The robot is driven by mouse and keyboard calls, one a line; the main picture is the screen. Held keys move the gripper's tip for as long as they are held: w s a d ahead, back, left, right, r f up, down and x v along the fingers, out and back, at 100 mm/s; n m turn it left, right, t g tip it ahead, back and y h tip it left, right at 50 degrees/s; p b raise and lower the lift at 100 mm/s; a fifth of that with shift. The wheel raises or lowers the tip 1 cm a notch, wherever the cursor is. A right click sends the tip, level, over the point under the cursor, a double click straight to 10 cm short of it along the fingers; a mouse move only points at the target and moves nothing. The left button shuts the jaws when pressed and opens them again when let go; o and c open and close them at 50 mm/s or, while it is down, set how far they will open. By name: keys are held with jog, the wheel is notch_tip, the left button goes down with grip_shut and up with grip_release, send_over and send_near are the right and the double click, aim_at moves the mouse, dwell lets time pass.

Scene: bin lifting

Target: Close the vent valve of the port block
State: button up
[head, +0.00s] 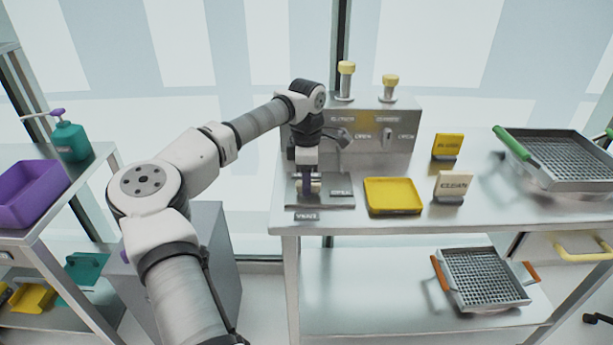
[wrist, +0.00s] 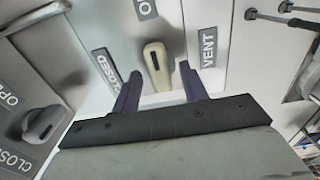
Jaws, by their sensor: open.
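The vent valve's cream handle (wrist: 157,66) stands upright in the wrist view, its long side pointing up the picture, roughly toward a cut-off label starting with "O" (wrist: 146,8). A "CLOSED" label (wrist: 104,66) lies to its left and a "VENT" label (wrist: 208,47) to its right. My gripper (wrist: 158,88) is open, its purple fingers on either side of the handle's near end, with gaps visible. In the head view my gripper (head: 309,187) points down over the low metal port block plate (head: 335,200) at the table's left front; it largely hides the handle.
A metal box (head: 375,145) with yellow-capped posts and its own knobs stands behind. A yellow tray (head: 393,196), a "CLEAN" sign (head: 452,186) and a yellow sign (head: 447,146) are to the right. A mesh basket (head: 560,170) sits at far right.

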jog(key=shift+f, duration=0.2)
jog(key=shift+c, duration=0.3)
grip_shut()
